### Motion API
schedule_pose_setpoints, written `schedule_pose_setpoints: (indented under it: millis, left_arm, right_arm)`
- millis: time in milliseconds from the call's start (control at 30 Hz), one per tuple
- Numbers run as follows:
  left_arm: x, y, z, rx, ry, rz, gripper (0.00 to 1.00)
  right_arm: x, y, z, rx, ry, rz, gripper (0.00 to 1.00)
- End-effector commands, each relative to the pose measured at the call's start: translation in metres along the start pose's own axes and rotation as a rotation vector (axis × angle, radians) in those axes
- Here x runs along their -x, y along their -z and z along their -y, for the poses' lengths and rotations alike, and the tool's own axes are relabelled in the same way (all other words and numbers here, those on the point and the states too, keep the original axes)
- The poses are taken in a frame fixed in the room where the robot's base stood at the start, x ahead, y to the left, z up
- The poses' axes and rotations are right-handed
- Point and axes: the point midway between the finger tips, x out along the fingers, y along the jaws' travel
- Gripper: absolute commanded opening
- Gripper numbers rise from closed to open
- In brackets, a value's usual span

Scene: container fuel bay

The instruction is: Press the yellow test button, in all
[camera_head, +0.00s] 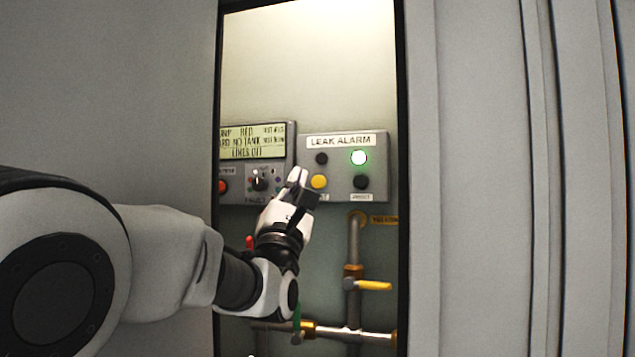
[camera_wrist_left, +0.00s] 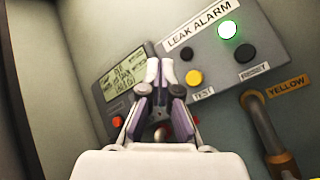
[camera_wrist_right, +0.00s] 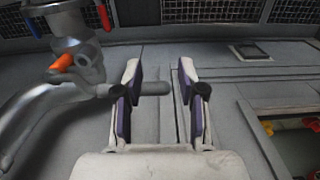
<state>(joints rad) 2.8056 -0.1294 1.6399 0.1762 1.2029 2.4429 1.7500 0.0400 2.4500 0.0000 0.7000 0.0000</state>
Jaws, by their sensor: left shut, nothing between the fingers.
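The yellow test button (camera_head: 319,181) is on the lower left of the grey leak alarm panel (camera_head: 345,150). It also shows in the left wrist view (camera_wrist_left: 194,77), above the TEST label. My left gripper (camera_head: 298,176) is shut and empty, just left of the yellow button in the head view. In the left wrist view its fingertips (camera_wrist_left: 159,70) are together, left of the button. I cannot tell how far they are from the panel. My right gripper (camera_wrist_right: 159,75) shows only in its own wrist view, with its fingers apart and nothing clearly between them.
A green lamp (camera_head: 359,157) glows above a black reset button (camera_head: 361,182). A display unit (camera_head: 252,140) with a knob stands left of the panel. Below are pipes with a yellow-handled valve (camera_head: 374,285). The recess has a dark frame edge (camera_head: 402,120) on the right.

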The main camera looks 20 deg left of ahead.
Motion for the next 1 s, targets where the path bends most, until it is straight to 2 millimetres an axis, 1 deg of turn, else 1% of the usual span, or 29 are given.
schedule_pose_setpoints:
  millis: [167,533,600,733,1000]
  left_arm:
    - [-0.009,0.004,0.004,-0.001,0.002,-0.003,0.0]
    - [-0.047,0.029,0.029,-0.001,0.004,-0.004,0.0]
    - [-0.05,0.036,0.035,-0.001,0.002,-0.002,0.0]
    - [-0.058,0.042,0.042,-0.002,0.002,-0.002,0.0]
    - [-0.061,0.046,0.045,-0.002,0.002,-0.002,0.0]
  right_arm:
    - [0.011,0.0,0.0,0.0,0.0,0.0,0.4]
    - [0.063,0.0,0.001,0.0,0.0,0.0,0.4]
    - [0.062,0.0,0.001,0.0,0.0,-0.001,0.4]
    - [0.065,0.0,0.001,0.0,0.0,0.0,0.4]
    - [0.065,0.0,0.001,0.0,0.0,0.0,0.4]
